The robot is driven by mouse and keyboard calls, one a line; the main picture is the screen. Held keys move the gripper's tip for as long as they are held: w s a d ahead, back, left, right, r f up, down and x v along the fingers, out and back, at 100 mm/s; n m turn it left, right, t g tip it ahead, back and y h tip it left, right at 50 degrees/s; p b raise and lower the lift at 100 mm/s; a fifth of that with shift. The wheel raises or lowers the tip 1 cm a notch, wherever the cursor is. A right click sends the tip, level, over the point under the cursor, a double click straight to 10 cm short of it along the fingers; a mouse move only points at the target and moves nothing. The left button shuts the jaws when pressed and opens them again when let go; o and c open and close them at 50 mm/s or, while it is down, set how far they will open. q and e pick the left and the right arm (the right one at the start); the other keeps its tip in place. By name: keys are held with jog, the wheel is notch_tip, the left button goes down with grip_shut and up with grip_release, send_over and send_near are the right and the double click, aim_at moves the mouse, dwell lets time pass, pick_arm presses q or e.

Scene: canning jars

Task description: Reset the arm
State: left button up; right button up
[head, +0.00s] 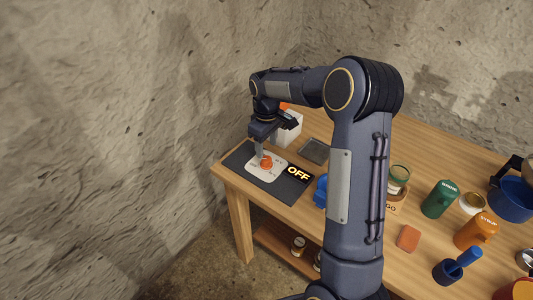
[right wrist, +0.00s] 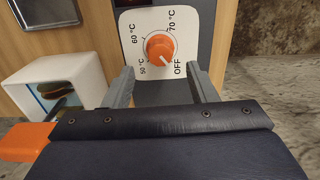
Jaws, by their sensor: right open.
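In the right wrist view, my right gripper (right wrist: 162,75) is open and empty. Its fingers lie on either side below the knob (right wrist: 160,46), apart from it in the picture. The dial plate (right wrist: 133,25) is marked 50, 60, 70 °C and OFF. The knob's white mark points toward OFF. A dark sign (head: 298,173) beside the plate reads OFF. My left gripper is not in view.
A white box (head: 289,128) stands behind the dial, and a dark square plate (head: 314,151) lies beside it. Green (head: 439,199) and orange (head: 475,231) containers, a jar (head: 398,178) and a blue pot (head: 512,197) stand on the right. A stone wall (head: 130,120) is at left.

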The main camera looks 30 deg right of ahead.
jog(key=shift+r, duration=1.05)
jog(key=shift+r, duration=0.1)
jog(key=s+a+r+m+t+y, duration=0.1)
jog(key=s+a+r, duration=0.15)
jog(key=s, duration=0.45)
jog(key=s+a+r+m+t+y, duration=0.1)
jog(key=s+a+r+m+t, duration=0.1)
jog(key=s+r, duration=0.35)
jog(key=s+a+r+m+t+y, duration=0.1)
jog(key=s+a+r, duration=0.15)
jog(key=s, duration=0.55)
jog(key=s+a+f+m+t, duration=0.1)
jog(key=s+a+f+m, duration=0.1)
jog(key=s+a, duration=0.3)
jog(key=s+f, duration=0.1)
jog(key=s, duration=0.2)
jog(key=shift+s+t+y, duration=0.3)
jog(key=shift+s+y, duration=0.1)
